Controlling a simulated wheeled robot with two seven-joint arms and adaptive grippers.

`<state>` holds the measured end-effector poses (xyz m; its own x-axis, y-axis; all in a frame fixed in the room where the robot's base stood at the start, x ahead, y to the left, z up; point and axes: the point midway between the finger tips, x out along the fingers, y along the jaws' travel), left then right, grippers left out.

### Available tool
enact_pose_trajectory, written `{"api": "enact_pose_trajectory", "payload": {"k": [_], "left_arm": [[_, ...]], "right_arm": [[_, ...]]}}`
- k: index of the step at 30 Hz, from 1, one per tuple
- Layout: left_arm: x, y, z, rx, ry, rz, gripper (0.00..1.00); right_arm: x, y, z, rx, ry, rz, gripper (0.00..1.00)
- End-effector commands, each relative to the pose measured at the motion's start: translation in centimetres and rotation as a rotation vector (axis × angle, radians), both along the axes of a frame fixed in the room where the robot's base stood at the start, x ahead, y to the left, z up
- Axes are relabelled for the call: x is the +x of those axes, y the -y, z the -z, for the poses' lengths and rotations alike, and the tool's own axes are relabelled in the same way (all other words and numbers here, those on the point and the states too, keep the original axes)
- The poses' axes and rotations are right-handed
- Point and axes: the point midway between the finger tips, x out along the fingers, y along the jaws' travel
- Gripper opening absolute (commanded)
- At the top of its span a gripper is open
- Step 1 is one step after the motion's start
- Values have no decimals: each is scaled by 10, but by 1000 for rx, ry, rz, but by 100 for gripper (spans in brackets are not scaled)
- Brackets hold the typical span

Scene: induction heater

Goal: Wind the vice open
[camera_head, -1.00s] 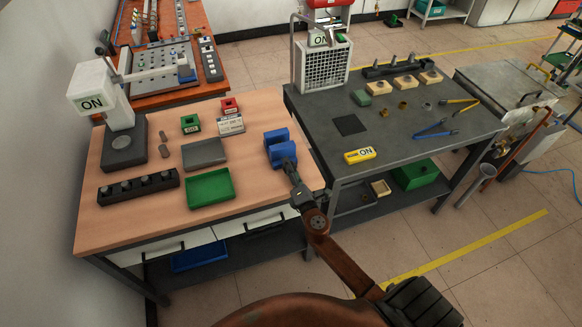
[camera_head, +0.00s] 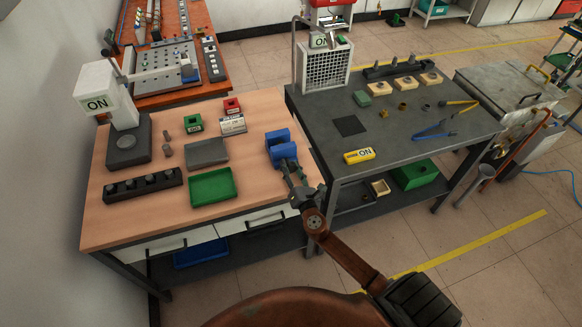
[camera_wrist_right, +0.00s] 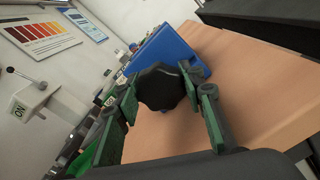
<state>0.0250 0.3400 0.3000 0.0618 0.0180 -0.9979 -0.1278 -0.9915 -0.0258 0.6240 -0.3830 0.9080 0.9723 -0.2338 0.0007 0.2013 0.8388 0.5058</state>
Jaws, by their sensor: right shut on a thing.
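The blue vice (camera_head: 278,146) stands near the right edge of the wooden bench, with a gap showing between its jaws. In the right wrist view its blue body (camera_wrist_right: 172,52) is behind a black lobed knob (camera_wrist_right: 160,87). My right gripper (camera_head: 288,168) reaches the vice from the front. In the wrist view its green-padded fingers (camera_wrist_right: 163,92) are on either side of the knob, shut on it. In the head view the gripper mostly hides the knob. My left gripper is not in view.
On the wooden bench (camera_head: 130,228) are a green tray (camera_head: 212,187), a grey plate (camera_head: 206,153), a black holder block (camera_head: 143,186) and a white press-like device (camera_head: 105,93).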

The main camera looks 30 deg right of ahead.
Motion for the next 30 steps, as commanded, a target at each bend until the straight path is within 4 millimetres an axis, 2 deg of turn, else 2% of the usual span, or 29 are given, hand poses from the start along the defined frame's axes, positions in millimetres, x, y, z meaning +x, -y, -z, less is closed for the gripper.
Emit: {"api": "enact_pose_trajectory", "payload": {"k": [13, 14, 15, 21, 30], "left_arm": [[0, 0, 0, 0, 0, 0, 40], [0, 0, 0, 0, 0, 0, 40], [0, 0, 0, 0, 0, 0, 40], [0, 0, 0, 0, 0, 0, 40], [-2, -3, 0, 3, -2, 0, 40]], "right_arm": [[0, -1, 3, -7, -6, -3, 12], [0, -1, 3, -7, -6, -3, 38], [0, -1, 2, -6, -6, -3, 41], [0, -1, 1, -6, -4, -2, 54], [-2, -1, 1, -7, -2, -1, 54]]}}
